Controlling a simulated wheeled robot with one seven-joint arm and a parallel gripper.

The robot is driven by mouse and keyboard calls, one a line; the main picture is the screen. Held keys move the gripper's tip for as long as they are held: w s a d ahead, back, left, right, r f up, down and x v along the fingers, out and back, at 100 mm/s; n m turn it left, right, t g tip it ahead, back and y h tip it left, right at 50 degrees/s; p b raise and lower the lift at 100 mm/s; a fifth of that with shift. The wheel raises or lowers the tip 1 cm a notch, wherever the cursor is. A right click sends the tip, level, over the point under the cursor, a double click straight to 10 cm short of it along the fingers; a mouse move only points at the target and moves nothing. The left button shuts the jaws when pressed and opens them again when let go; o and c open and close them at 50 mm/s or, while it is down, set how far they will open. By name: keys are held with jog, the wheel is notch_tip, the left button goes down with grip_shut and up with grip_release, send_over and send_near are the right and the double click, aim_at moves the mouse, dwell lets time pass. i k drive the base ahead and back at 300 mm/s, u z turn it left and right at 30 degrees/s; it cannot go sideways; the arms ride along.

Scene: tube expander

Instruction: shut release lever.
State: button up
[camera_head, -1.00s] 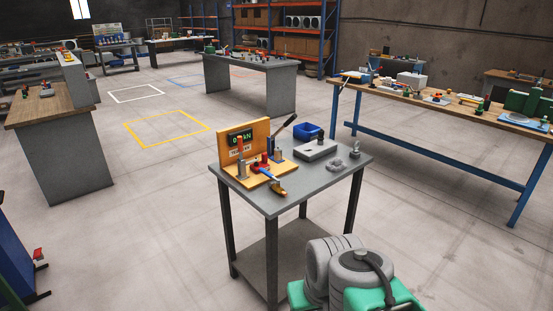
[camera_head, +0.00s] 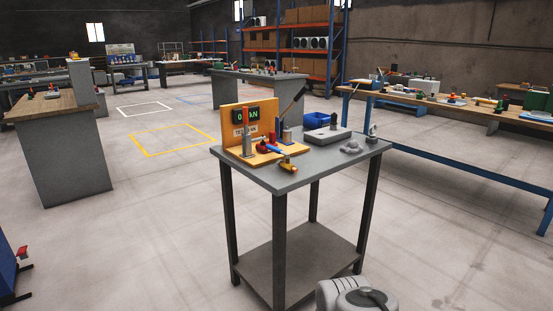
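A small grey work table (camera_head: 300,170) stands ahead of me. Low on the base are red parts (camera_head: 265,145) and a blue-and-yellow handle (camera_head: 287,165) pointing toward the table's front. I cannot tell for sure which is the release lever. My gripper is not in view.
A blue bin (camera_head: 319,121), a grey block (camera_head: 327,136) and small grey parts (camera_head: 353,147) share the tabletop. A long blue-legged bench (camera_head: 455,107) is at right, a wooden-topped counter (camera_head: 62,150) at left. The floor between is clear. A grey rounded part of me shows at the bottom.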

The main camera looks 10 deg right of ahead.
aim_at(271, 147)
jog(key=i, duration=0.5)
jog(key=u, duration=0.65)
jog(key=i, duration=1)
jog(key=u, duration=0.65)
